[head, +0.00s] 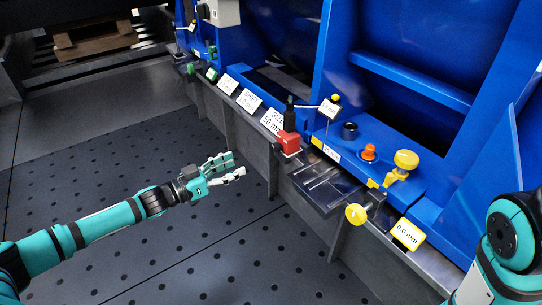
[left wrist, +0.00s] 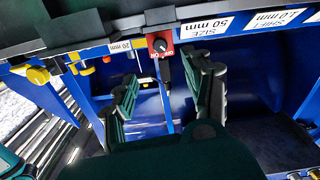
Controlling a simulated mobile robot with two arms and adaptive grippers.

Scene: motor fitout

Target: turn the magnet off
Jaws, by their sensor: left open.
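The magnet switch is a small red block (head: 288,142) on the edge of the dark ledge. In the left wrist view it shows as a red plate (left wrist: 153,40) with a dark round knob and white ON/OFF lettering. Which setting the knob is on cannot be read surely. My left gripper (head: 235,168) is open and empty, to the left of the red block and apart from it. In the left wrist view its two fingers (left wrist: 162,88) are spread, with the switch beyond and between them. My right gripper is out of view; only part of my right arm shows.
Yellow knobs (head: 356,214) and a yellow-capped post (head: 405,160) stand right of the switch. An orange knob (head: 369,152) sits on the blue frame (head: 336,60). White labels, one a 50 mm sign (head: 271,122), line the ledge. The perforated floor (head: 200,250) is clear.

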